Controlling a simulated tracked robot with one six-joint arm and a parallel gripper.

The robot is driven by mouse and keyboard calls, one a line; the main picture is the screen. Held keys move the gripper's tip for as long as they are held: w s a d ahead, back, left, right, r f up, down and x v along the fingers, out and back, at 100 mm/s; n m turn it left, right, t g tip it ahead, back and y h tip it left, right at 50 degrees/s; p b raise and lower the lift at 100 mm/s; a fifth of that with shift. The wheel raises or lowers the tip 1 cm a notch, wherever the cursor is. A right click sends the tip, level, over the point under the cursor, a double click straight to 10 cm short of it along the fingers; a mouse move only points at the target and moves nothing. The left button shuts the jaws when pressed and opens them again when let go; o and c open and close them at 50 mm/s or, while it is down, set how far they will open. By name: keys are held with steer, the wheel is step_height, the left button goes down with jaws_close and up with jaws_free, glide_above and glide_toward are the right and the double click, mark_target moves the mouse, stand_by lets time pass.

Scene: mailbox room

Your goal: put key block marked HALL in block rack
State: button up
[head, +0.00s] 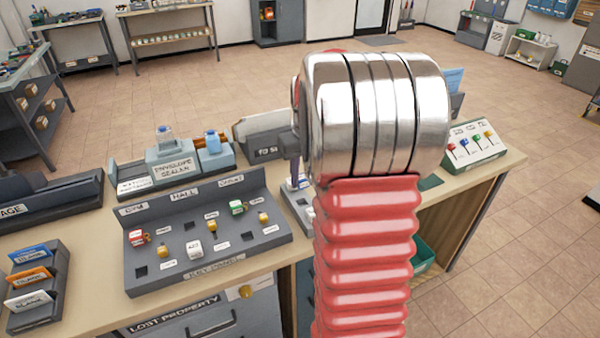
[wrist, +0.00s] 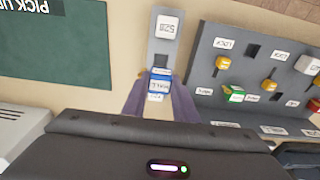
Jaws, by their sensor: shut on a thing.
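The key block marked HALL (wrist: 159,83) is white and blue, with its lettering upside down in the wrist view. My gripper (wrist: 160,100) is shut on it with purple-grey fingers. The block is over the near end of a narrow grey rack (wrist: 162,52); I cannot tell whether it is seated there or just above it. A white block marked with a number (wrist: 167,27) is at the rack's far end. In the head view, my arm hides much of the rack (head: 296,200). My gripper (head: 292,168) points down there, with part of the blue and white block (head: 299,183) below it.
A grey key panel (head: 271,229) with several coloured blocks and empty holes stands close to the left of the rack. A card holder (head: 38,318) is further left. A sloped panel (head: 474,150) stands at the right. A dark green mat (wrist: 60,45) lies beside the rack.

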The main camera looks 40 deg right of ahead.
mark_target(303, 187)
steer(key=shift+f, duration=0.1)
steer(key=shift+f, duration=1.8)
steer(key=shift+f, duration=0.2)
steer(key=shift+f, duration=0.75)
steer(key=shift+f, duration=0.3)
steer(key=o, duration=1.1)
steer(key=shift+r, duration=0.1)
